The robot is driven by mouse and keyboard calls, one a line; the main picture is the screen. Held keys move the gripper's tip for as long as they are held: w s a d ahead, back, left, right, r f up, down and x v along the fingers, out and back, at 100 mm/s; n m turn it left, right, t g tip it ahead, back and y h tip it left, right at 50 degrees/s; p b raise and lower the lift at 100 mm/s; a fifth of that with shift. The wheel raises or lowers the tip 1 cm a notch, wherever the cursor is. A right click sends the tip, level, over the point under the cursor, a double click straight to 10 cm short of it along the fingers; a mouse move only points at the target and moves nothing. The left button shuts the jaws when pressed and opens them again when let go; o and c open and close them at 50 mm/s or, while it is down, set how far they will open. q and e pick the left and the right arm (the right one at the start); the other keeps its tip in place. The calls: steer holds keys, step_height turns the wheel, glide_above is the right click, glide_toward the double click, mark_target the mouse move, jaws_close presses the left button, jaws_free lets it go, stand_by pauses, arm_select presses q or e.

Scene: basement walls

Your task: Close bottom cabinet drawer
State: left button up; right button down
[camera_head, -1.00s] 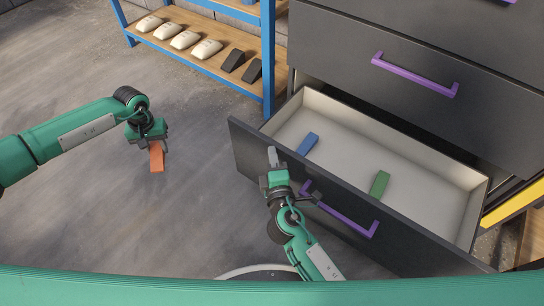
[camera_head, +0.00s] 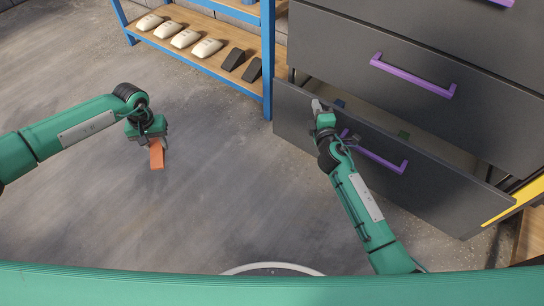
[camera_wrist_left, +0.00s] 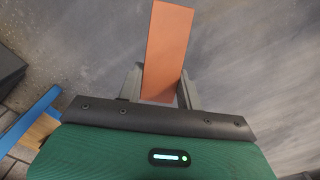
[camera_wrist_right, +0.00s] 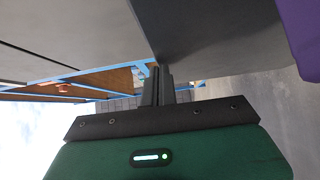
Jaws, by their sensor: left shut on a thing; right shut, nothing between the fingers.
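The bottom drawer (camera_head: 285,106) of the dark cabinet is open by a small gap, with its purple handle (camera_head: 378,156) on the front. My left gripper (camera_head: 154,143) is shut on an orange block (camera_head: 157,156), held over open floor; the block also shows in the left wrist view (camera_wrist_left: 166,50).
Closed drawers with purple handles (camera_head: 412,76) are above the bottom drawer. A blue-framed shelf (camera_head: 268,60) with white and black items stands left of the cabinet. A yellow bar (camera_head: 512,204) is at the right. The floor (camera_head: 220,180) between my arms is clear.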

mark_target(324, 105)
steer(key=shift+w+d, duration=0.6)
steer(key=shift+w, duration=0.25)
steer(key=shift+w+d, duration=0.6)
steer(key=shift+w, duration=0.2)
